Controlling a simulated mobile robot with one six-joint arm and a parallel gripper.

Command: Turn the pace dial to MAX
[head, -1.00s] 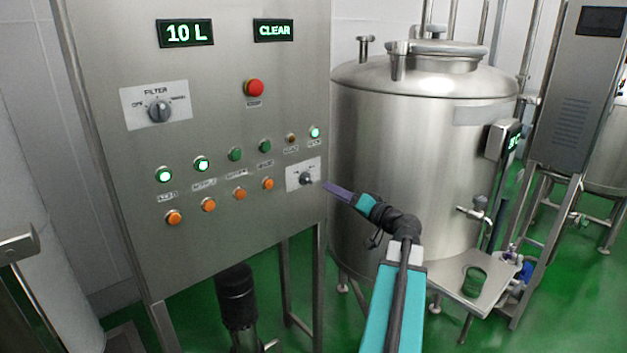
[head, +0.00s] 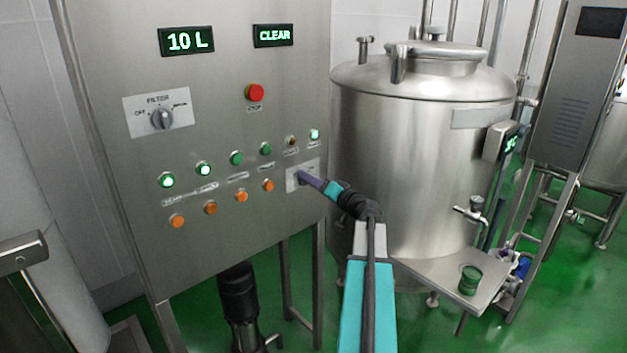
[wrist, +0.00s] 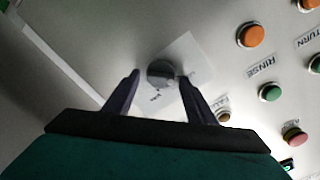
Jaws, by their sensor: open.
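The pace dial (wrist: 161,72) is a small dark round knob on a pale plate (wrist: 197,62) in the wrist view. In the head view its plate (head: 293,183) is at the lower right of the steel panel, and my gripper covers the knob. My gripper (wrist: 157,76) is open, one finger on each side of the knob. The right finger looks close to the knob and the left one stands further off. I cannot tell whether either touches it. In the head view my gripper (head: 303,179) reaches the plate from the right. The dial's markings are too small or hidden to read.
The panel (head: 225,120) also carries a filter dial (head: 162,118), a red stop button (head: 254,92), green and orange buttons, and displays reading 10 L (head: 187,41) and CLEAR (head: 273,35). A steel tank (head: 415,150) stands close to the right of the panel and my arm.

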